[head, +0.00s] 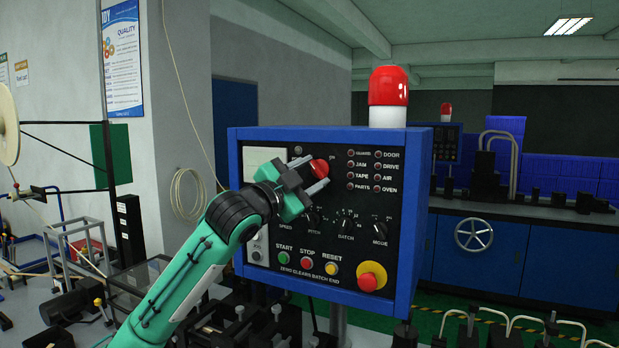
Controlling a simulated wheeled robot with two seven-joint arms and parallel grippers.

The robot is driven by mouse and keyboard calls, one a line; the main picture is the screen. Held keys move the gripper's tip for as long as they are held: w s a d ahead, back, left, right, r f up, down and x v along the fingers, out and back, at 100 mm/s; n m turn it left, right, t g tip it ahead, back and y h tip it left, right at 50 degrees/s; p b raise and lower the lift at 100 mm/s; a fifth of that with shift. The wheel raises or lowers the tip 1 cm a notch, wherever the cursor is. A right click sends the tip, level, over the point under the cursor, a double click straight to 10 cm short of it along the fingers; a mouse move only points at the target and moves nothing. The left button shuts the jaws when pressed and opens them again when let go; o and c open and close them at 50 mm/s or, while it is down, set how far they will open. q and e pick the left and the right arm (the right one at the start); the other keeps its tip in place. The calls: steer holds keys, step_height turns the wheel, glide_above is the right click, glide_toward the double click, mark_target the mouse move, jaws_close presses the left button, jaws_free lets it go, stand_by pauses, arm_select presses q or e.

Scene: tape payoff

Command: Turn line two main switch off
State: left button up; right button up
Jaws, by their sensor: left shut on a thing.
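A blue-framed control panel (390,250) with a black face stands in the middle of the head view. My left gripper (316,178) is at its upper middle part, on the end of my green and black arm. It is shut on a red switch knob (319,168), which shows between the fingers. The gripper hides part of the knob and any marks around it, so I cannot tell its setting clearly. The text "ON" or similar near it is too small to read. My right gripper is not in view.
Below are smaller dials (346,225), green start (284,258), red stop (307,263) and yellow reset (331,268) buttons, and a red emergency button (372,276) on yellow. Indicator lamps sit at upper right. A red beacon (388,86) tops the panel. A blue machine (500,262) stands behind right.

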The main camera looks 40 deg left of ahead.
arm_select(q)
steer(key=shift+f+n, duration=0.1)
steer(key=shift+n, duration=0.4)
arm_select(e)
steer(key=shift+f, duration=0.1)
arm_select(q)
steer(key=o, duration=1)
steer(key=shift+y, duration=0.4)
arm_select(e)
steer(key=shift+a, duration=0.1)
arm_select(q)
steer(key=shift+s, duration=0.1)
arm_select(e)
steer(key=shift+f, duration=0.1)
arm_select(q)
steer(key=shift+s+f+b, duration=0.2)
steer(key=shift+s+b, duration=0.1)
steer(key=shift+b, duration=0.05)
steer(key=shift+b+v, duration=2.8)
steer(key=shift+v, duration=3.7)
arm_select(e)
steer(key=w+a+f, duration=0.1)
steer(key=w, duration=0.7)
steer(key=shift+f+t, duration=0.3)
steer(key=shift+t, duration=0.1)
